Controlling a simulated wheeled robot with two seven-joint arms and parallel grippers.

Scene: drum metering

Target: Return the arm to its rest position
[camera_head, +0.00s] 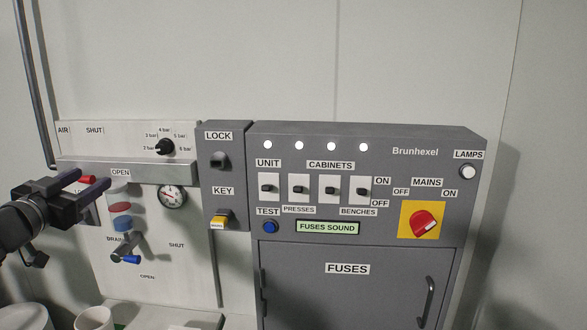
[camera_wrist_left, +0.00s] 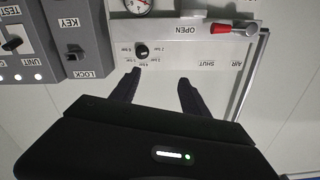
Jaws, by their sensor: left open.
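My left gripper (camera_head: 94,179) reaches in from the left edge of the head view, in front of the left part of the pale air panel (camera_head: 190,245). Its two dark fingers are apart with nothing between them. The left wrist view, which sees the panel upside down, shows the same open fingers (camera_wrist_left: 158,77) with a gap between them and the panel beyond. A red-handled air lever (camera_wrist_left: 225,29) lies beyond the fingers there; in the head view the gripper partly covers it. My right gripper is in neither view.
A grey Brunhexel cabinet (camera_head: 385,250) with switches and a red mains knob (camera_head: 424,223) stands right of the panel. A pressure knob (camera_head: 165,147), gauge (camera_head: 172,196) and blue-handled drain tap (camera_head: 126,258) are on the panel. A white cup (camera_head: 94,319) stands below.

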